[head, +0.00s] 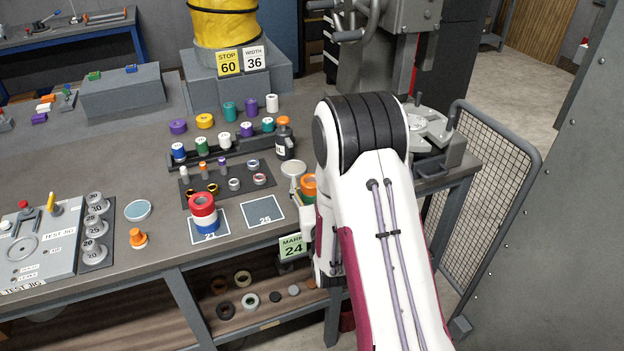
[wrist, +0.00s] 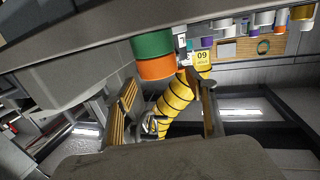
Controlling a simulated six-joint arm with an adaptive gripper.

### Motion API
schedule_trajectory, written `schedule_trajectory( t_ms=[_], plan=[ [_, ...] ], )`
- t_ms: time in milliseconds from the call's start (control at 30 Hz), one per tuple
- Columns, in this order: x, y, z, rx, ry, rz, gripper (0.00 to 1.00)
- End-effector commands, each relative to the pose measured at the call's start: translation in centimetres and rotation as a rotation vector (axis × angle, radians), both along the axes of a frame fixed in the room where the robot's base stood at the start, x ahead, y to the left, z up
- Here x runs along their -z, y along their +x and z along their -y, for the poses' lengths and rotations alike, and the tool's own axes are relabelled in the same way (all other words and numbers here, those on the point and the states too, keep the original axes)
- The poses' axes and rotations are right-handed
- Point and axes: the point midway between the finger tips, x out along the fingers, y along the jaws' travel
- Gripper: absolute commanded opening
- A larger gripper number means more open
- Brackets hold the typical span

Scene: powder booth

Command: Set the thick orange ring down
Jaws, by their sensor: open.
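The thick orange ring (wrist: 157,68) sits on top of a green ring (wrist: 152,45) in the wrist view, which shows the scene upside down. In the head view the orange ring (head: 309,181) and the green under it show at the bench's front edge, partly hidden by my arm. My gripper (wrist: 168,88) is open, with its two fingers spread. The orange ring is just ahead of the fingertips, apart from both. The fingers are hidden behind my arm in the head view.
The mat marked 25 (head: 263,211) is empty. A round-topped stand (head: 293,169) and a dark bottle (head: 285,140) are close behind the orange ring. A MARK 24 sign (head: 293,247) hangs at the front edge.

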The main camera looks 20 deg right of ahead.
Motion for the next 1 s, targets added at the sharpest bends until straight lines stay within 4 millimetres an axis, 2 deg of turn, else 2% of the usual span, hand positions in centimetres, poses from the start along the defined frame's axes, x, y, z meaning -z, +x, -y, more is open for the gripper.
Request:
schedule_trajectory(
  t_ms=[200, 400, 1000],
  plan=[
    [-0.1, -2.4, -0.6, 0.000, 0.001, -0.001, 0.56],
    [-0.2, -4.0, -1.0, 0.000, 0.001, 0.000, 0.56],
    [-0.3, -4.6, -1.2, 0.000, 0.000, 0.001, 0.56]
  ],
)
